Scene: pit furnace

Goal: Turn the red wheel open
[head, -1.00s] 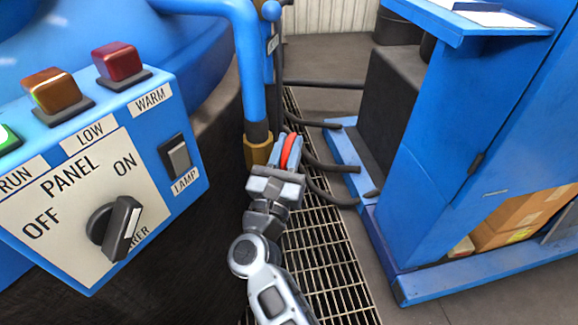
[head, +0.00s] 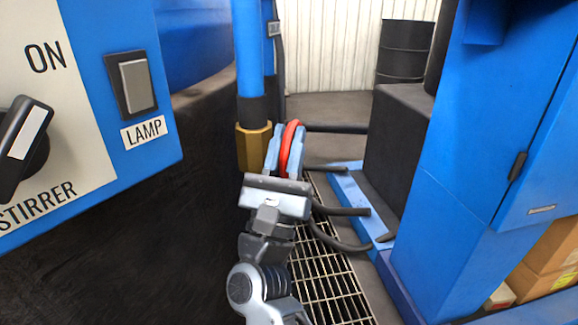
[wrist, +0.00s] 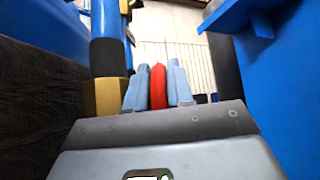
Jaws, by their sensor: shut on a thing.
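The red wheel (head: 291,146) shows edge-on in the head view, beside the brass fitting (head: 253,148) on the blue pipe (head: 249,50). My gripper (head: 286,155) has its two pale blue fingers on either side of the wheel's rim and is shut on it. In the wrist view the red wheel (wrist: 158,87) stands between the two fingers of my gripper (wrist: 158,90), and the brass fitting (wrist: 104,96) is just to the left. The wheel's hub and most of its face are hidden.
A control panel (head: 60,110) with a stirrer knob and lamp switch is at the left. A blue cabinet (head: 460,190) stands at the right. Dark hoses (head: 340,211) cross near the floor grating (head: 325,275). A dark drum (head: 405,50) stands at the back.

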